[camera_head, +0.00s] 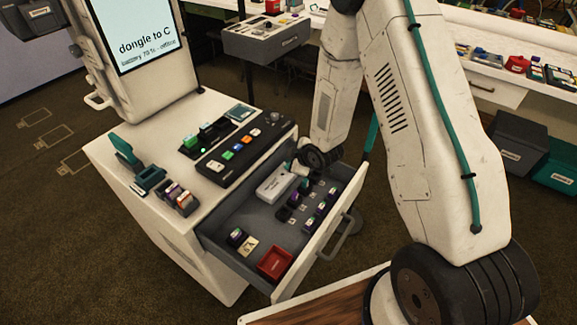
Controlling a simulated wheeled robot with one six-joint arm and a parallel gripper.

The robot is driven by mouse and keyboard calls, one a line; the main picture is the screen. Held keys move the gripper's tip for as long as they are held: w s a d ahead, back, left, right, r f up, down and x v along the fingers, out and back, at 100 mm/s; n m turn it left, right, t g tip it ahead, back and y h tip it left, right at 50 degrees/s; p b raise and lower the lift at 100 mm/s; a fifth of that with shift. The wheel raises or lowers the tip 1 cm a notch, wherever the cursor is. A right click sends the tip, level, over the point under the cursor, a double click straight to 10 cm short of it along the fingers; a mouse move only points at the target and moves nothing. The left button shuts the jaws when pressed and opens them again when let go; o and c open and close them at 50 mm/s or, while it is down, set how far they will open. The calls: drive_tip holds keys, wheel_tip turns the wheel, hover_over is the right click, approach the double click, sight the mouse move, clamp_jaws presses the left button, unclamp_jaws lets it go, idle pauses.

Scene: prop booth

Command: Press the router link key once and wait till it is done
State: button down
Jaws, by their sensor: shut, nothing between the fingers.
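A white box (273,186), which looks like the router, lies in the open drawer (225,226) of the white cabinet. My arm reaches down from above to the drawer's back part. My gripper (301,169) is shut and empty, close to the far right end of the white box. I cannot tell whether its tips touch the box. The link key cannot be made out at this size, and the gripper may hide it. A screen (143,36) above the cabinet reads "dongle to C", with a smaller battery line ending in "offline".
The drawer also holds several small dark modules (308,206), a red tray (275,264) and a beige card (248,246). On the cabinet top are a black strip with coloured buttons (240,145), a dark dock with a green light (203,150) and a teal tool (125,152).

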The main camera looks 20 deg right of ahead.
drive_tip(key=shift+f, duration=0.1)
drive_tip(key=shift+f, duration=0.3)
drive_tip(key=shift+f, duration=0.35)
idle(0.6)
drive_tip(key=shift+r, duration=0.8)
drive_tip(key=shift+r, duration=2.5)
